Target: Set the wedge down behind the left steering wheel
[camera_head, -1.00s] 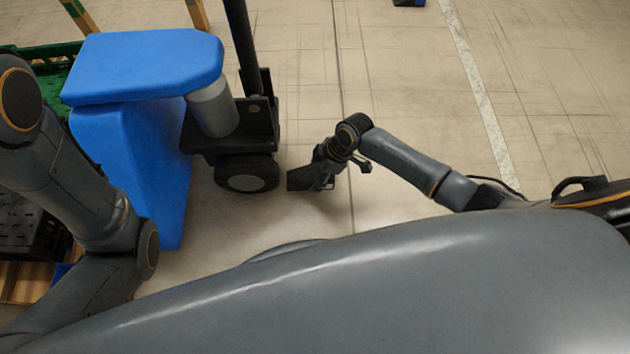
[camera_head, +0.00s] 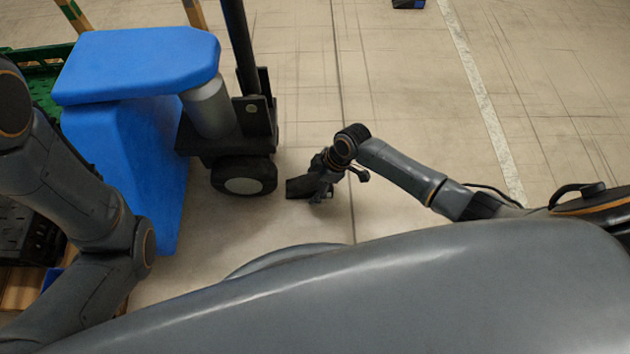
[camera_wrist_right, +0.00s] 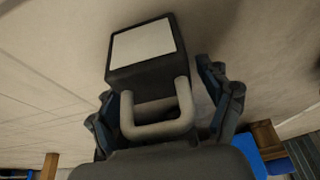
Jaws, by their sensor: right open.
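The dark wedge (camera_head: 299,187) is low by the floor, just right of the black wheel (camera_head: 244,177) of the blue-covered cart, with a small gap between them. In the right wrist view the wedge (camera_wrist_right: 146,77) shows a pale panel and a light grey loop handle (camera_wrist_right: 160,131). My right gripper (camera_head: 322,185) is at the wedge's right end. Its fingers (camera_wrist_right: 167,106) stand open on both sides of the handle. Whether the wedge's whole underside rests on the floor is hard to see. My left arm comes in at the left; its gripper is out of view.
The blue cart body (camera_head: 125,160) with its black mast (camera_head: 238,45) stands left of the wheel. Green (camera_head: 40,75) and black crates (camera_head: 25,235) are at the far left. The floor right of the wedge is clear.

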